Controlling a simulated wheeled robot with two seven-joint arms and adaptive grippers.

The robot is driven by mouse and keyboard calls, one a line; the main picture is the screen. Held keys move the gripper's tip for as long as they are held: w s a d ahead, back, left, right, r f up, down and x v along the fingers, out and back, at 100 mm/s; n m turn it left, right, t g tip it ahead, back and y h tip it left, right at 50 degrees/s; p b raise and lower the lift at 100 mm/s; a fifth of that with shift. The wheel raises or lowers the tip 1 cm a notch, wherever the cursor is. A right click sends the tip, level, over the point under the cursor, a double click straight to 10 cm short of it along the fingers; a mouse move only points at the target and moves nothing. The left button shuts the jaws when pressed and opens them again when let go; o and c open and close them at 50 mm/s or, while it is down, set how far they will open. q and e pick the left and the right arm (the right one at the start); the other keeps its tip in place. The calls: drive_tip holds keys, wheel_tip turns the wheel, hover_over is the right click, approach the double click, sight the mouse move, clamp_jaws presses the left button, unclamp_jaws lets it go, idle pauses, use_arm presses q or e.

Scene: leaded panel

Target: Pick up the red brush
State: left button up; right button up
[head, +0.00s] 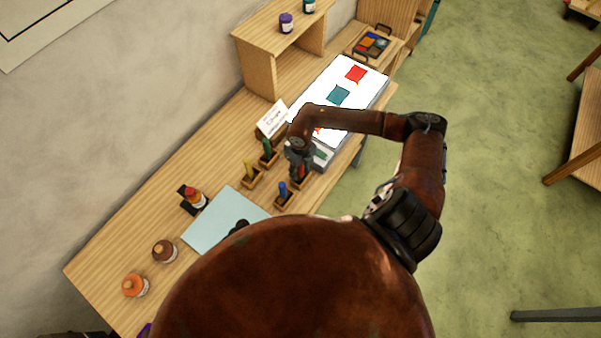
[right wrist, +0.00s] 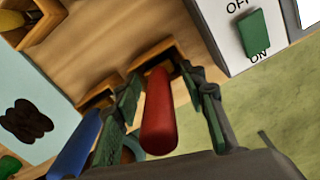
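The red brush (right wrist: 158,115) stands handle up in a wooden holder (right wrist: 172,50), seen in the right wrist view. My right gripper (right wrist: 160,82) is around the brush, one finger on each side. The fingers look open, with small gaps between them and the handle. In the head view my right gripper (head: 299,158) is over the holder (head: 300,183) and hides most of the brush. My left gripper is not in view.
Green (head: 267,147) and yellow (head: 248,168) brushes stand further left. A white light panel (head: 360,95) with a switch (right wrist: 254,33) lies beside the gripper. A pale blue sheet (head: 215,222) lies on the table.

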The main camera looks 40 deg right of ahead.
drive_tip(key=shift+f, duration=0.35)
clamp_jaws()
